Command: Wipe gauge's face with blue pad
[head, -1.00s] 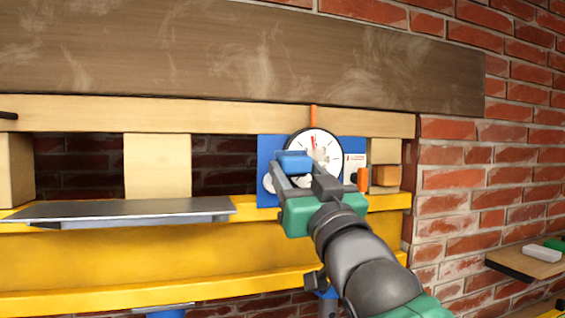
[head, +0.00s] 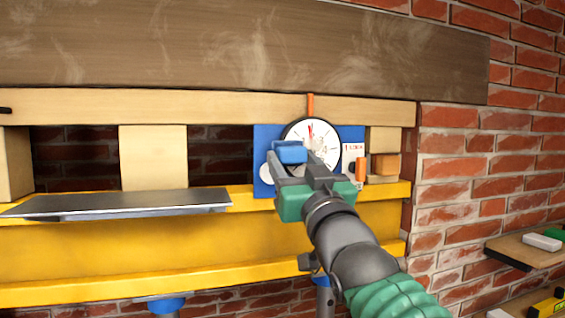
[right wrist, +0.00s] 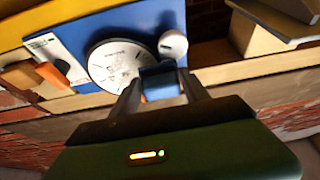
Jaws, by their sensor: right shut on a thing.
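The gauge (head: 325,133) has a round white face with a dark rim and a red needle. It is mounted on a blue panel (head: 263,140) under the long wooden beam. Its face carries greyish smudges and also shows in the right wrist view (right wrist: 112,62). My right gripper (head: 291,165) is shut on the blue pad (head: 290,152). The pad is in front of the lower left of the face in the head view. In the right wrist view the pad (right wrist: 159,80) overlaps the dial's edge; I cannot tell whether it touches. My left gripper is not in view.
An orange upright piece (head: 360,170) and a white label stand right of the gauge. A yellow beam (head: 130,245) runs below, with a grey metal plate (head: 120,204) on it at left. A wooden shelf (head: 520,252) with a white block juts out at right.

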